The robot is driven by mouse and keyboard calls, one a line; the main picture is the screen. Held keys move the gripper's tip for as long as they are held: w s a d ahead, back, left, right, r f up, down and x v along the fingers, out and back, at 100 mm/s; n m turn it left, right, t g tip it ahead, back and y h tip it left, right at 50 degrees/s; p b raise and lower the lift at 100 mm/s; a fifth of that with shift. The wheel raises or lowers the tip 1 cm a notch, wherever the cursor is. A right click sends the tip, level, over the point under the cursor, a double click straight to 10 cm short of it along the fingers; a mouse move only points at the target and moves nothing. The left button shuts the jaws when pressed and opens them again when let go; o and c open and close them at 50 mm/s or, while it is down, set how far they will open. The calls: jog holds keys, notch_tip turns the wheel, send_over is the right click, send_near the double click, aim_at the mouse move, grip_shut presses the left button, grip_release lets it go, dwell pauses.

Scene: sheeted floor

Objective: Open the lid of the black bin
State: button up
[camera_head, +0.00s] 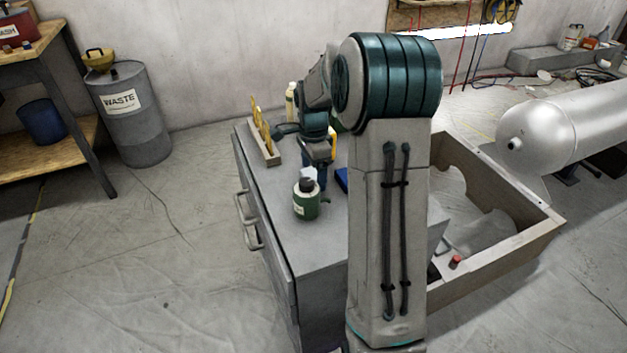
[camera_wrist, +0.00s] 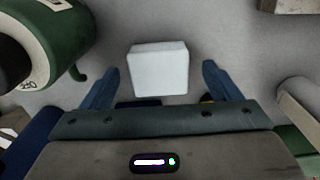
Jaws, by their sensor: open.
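I cannot make out a black bin or its lid in either view. My gripper (camera_head: 319,183) hangs over the grey cabinet top (camera_head: 318,245), pointing down. In the wrist view my gripper (camera_wrist: 161,78) has its two blue fingers wide apart. A white block (camera_wrist: 158,70) shows between and just beyond the fingertips, with a gap on both sides; I cannot tell its exact depth. The block also shows in the head view (camera_head: 308,173), partly covered. My arm hides part of the cabinet top.
A green canister with a black cap (camera_head: 306,203) stands close by my gripper, upper left in the wrist view (camera_wrist: 62,35). A wooden rack (camera_head: 262,143) lies at the cabinet's back left. A grey WASTE drum (camera_head: 125,125) and blue bucket (camera_head: 42,122) stand left. An open crate (camera_head: 505,252) is right.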

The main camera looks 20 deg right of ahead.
jog(key=shift+f, duration=0.8)
jog(key=shift+c, duration=0.3)
jog(key=c, duration=1.1)
